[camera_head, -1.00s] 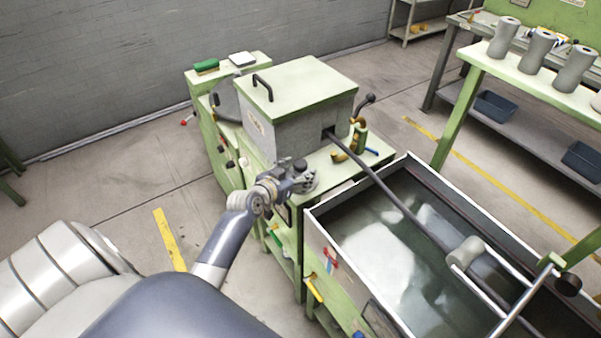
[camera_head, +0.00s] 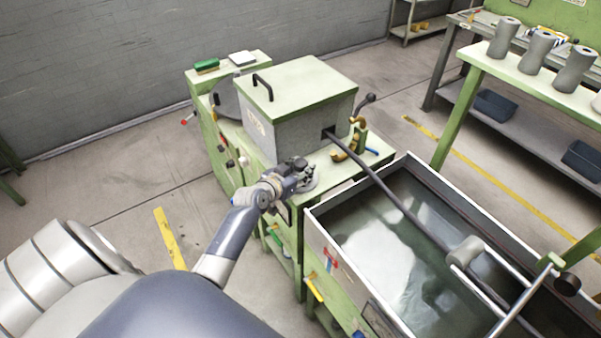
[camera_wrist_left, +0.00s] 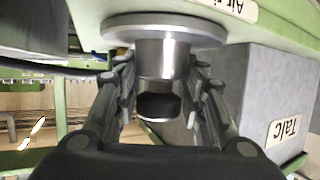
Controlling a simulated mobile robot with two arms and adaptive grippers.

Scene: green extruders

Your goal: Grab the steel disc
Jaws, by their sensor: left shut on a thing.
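The steel disc (camera_wrist_left: 165,27) is a shiny round plate with a cylindrical hub, at the top middle of the left wrist view. In the head view the disc (camera_head: 310,182) is small and partly hidden behind my left gripper (camera_head: 296,172), at the near edge of the green machine's top. In the left wrist view the fingers of my left gripper (camera_wrist_left: 163,85) stand on both sides of the hub and are shut on it. Whether the disc still rests on the green surface, I cannot tell. My right gripper is not in view.
The grey machine housing (camera_head: 295,105) with a green lid stands just behind the gripper. A dark rod runs from it over the long water trough (camera_head: 385,255) at the right. A small brass-coloured fitting (camera_head: 352,146) stands beside the housing. A grey box labelled Talc (camera_wrist_left: 275,95) is close by.

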